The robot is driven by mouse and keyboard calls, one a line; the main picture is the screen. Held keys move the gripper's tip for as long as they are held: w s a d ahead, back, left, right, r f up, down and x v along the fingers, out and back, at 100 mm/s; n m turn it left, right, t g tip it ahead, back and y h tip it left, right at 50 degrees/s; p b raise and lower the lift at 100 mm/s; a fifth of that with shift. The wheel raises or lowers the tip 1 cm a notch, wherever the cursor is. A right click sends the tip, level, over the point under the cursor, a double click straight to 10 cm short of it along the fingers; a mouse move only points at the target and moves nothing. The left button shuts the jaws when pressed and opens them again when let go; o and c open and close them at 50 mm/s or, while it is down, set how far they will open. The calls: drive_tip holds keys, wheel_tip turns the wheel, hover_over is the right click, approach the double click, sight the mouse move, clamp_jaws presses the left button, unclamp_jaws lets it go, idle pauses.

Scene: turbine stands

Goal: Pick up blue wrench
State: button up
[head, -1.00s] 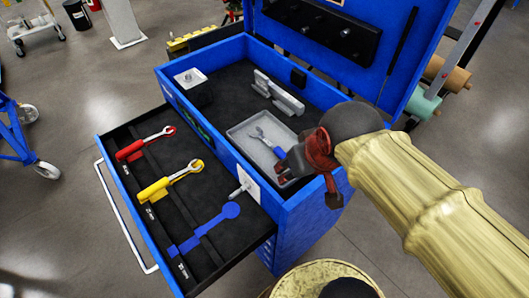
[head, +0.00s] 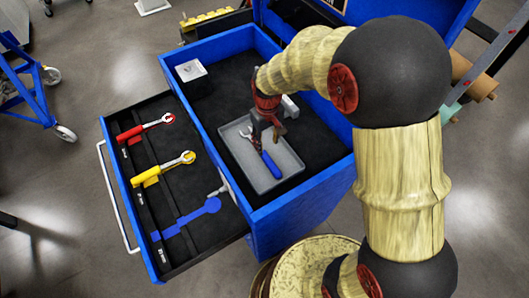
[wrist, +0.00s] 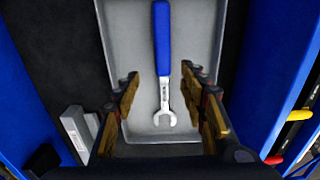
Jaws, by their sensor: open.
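The blue wrench (head: 267,158) has a blue handle and a silver open-end head. It lies in a grey tray (head: 290,177) in the top compartment of the blue tool chest. In the wrist view the wrench (wrist: 162,45) points its silver head toward me. My gripper (head: 266,134) is over the tray, above the head end of the wrench. In the wrist view my gripper (wrist: 167,95) is open, with one finger on each side of the wrench and clear space between. I cannot tell how far above the wrench the fingertips are.
The open drawer (head: 205,240) holds a red wrench (head: 145,128), a yellow wrench (head: 163,168) and an empty blue wrench-shaped outline (head: 187,219). A silver block (head: 190,70) stands at the compartment's back left. The chest's raised lid (head: 440,20) is behind my arm.

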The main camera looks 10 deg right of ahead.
sight(266, 156)
drive_tip(key=f, duration=0.4)
drive_tip(key=f+b, duration=0.1)
drive_tip(key=f, duration=0.2)
drive_tip(key=shift+s+a+f, duration=0.2)
drive_tip(key=shift+f, duration=0.2)
drive_tip(key=c, duration=0.3)
clamp_jaws()
idle(0.4)
